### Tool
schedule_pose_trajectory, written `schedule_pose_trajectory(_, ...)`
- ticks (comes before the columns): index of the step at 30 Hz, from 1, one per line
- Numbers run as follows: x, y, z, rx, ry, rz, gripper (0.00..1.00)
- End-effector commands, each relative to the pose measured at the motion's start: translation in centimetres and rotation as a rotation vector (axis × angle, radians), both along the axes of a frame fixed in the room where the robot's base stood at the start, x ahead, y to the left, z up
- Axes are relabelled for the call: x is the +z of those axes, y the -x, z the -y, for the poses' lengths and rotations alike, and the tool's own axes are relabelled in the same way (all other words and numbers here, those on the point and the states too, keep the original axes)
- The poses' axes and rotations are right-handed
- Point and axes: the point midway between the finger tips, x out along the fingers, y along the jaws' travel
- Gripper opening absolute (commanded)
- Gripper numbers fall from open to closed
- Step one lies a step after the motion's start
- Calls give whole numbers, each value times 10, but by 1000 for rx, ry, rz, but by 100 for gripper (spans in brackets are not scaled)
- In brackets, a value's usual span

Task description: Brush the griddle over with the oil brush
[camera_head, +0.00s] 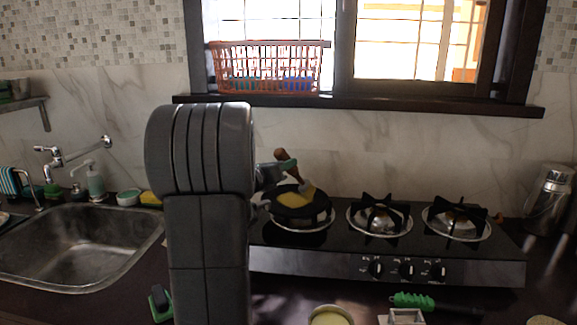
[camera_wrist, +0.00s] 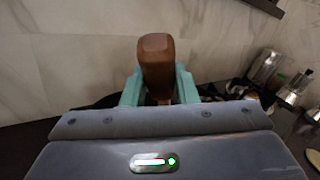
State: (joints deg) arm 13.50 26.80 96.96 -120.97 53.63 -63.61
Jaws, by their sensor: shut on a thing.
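My gripper (camera_wrist: 160,88) is shut on the brown wooden handle of the oil brush (camera_wrist: 156,58), with its teal fingers on either side of the handle. In the head view the brush (camera_head: 290,170) is tilted, its yellowish head low over the black round griddle (camera_head: 290,208). The griddle sits on the left burner of the stove. I cannot tell whether the bristles touch the griddle surface. My arm hides part of the stove's left end, and the brush head is hidden in the wrist view.
The black stove (camera_head: 335,250) has two bare burners to the right. A sink (camera_head: 75,250) lies left of my arm. A bowl of yellowish liquid (camera_head: 331,316), a green brush (camera_head: 414,301) and a metal canister (camera_head: 548,195) stand on the counter. A red basket (camera_head: 265,68) sits on the windowsill.

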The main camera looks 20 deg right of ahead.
Motion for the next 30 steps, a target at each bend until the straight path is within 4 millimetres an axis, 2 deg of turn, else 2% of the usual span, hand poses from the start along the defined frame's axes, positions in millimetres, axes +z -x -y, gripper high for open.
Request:
schedule_pose_trajectory(6,0,-12,-7,0,-1,1,0)
schedule_pose_trajectory(20,0,-12,-8,0,-1,1,0)
schedule_pose_trajectory(30,0,-34,-22,1,-1,-2,0)
